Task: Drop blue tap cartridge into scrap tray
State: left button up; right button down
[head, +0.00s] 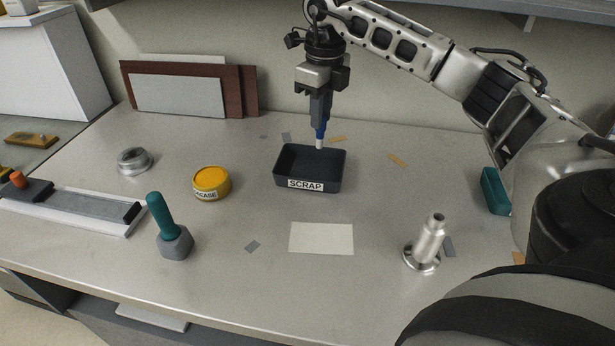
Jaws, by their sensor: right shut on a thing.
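The blue tap cartridge (320,133) has a blue body and a white lower end and hangs upright. My right gripper (320,122) is shut on its upper part, which the fingers hide. The scrap tray (292,177) is a dark open box with a "SCRAP" label on its front, near the middle of the worktop. The cartridge's white end shows just over the tray's back rim; how far above the tray it is, I cannot tell. The part of the tray's inside that I see looks empty. My left gripper is not in view.
A yellow grease tin (211,182) stands left of the tray. A teal-handled tool (165,220), a metal ring (134,160) and a metal tap body (429,240) stand around it. A white card (321,238) lies in front. Boards (183,88) lean at the back.

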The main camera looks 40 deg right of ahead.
aim_at(320, 137)
notch_tip(320, 137, down, 3)
jog(key=shift+r+b, duration=0.2)
jog(key=shift+b, duration=0.6)
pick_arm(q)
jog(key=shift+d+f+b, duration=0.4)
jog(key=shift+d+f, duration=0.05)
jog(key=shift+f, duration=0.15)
pick_arm(e)
jog(key=shift+f, duration=0.4)
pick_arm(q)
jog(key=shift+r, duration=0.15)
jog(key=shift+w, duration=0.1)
pick_arm(e)
jog(key=c, duration=1.2)
grip_release()
jog(key=shift+c, duration=0.2)
